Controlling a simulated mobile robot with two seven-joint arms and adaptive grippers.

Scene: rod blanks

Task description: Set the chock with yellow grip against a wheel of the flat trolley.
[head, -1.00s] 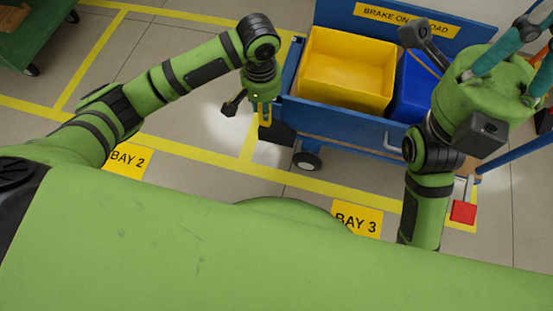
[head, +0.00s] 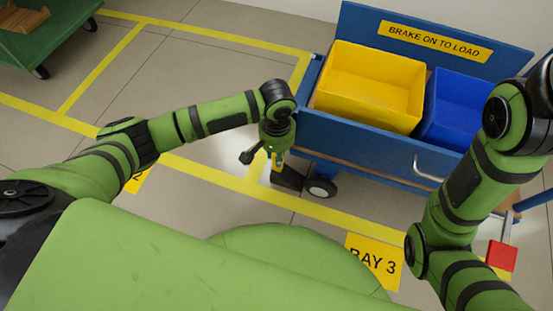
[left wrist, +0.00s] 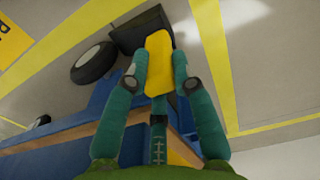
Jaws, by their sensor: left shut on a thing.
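My left gripper (head: 275,162) is shut on the yellow grip (left wrist: 158,62) of a black wedge-shaped chock (head: 287,178). The chock is low, beside a black wheel (head: 320,187) of the blue trolley (head: 365,148). In the left wrist view, the chock's dark body (left wrist: 128,36) lies close to that wheel (left wrist: 93,62); I cannot tell whether they touch or whether the chock rests on the floor. A green flat-decked trolley (head: 62,35) with dark castors stands at the upper left, away from the gripper. My right gripper is out of view.
The blue trolley carries a yellow bin (head: 368,92) and a blue bin (head: 455,112) below a "BRAKE ON TO LOAD" sign (head: 434,40). A red block or pedal (head: 502,256) is at its right. Yellow lines mark the floor, which is clear between the two trolleys.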

